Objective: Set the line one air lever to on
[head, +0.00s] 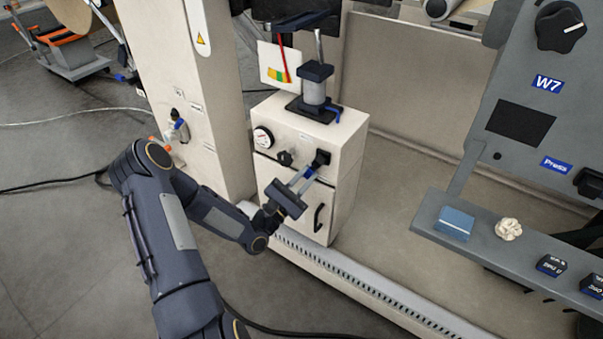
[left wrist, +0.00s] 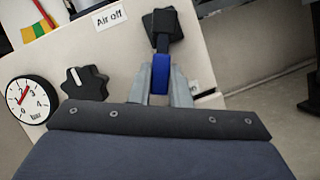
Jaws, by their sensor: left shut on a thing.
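The air lever is a blue handle (left wrist: 161,73) on a black pivot (left wrist: 162,27) on the front of a cream cabinet (head: 336,137). In the head view the black pivot (head: 322,158) sits at the cabinet's upper right front. My left gripper (head: 306,177) reaches in from the left and is shut on the lever's blue handle. Its two grey fingers (left wrist: 167,85) close on both sides of the handle in the left wrist view. The handle points down from the pivot there. An "Air off" label (left wrist: 110,17) is up and left of the pivot. A second label by the fingers is partly hidden. My right gripper is not in view.
A pressure gauge (head: 262,138) and a black knob (head: 285,157) sit left of the lever. A black door handle (head: 318,217) is below. A tall cream cabinet (head: 190,80) stands at left. A grey shelf (head: 480,240) juts in at right.

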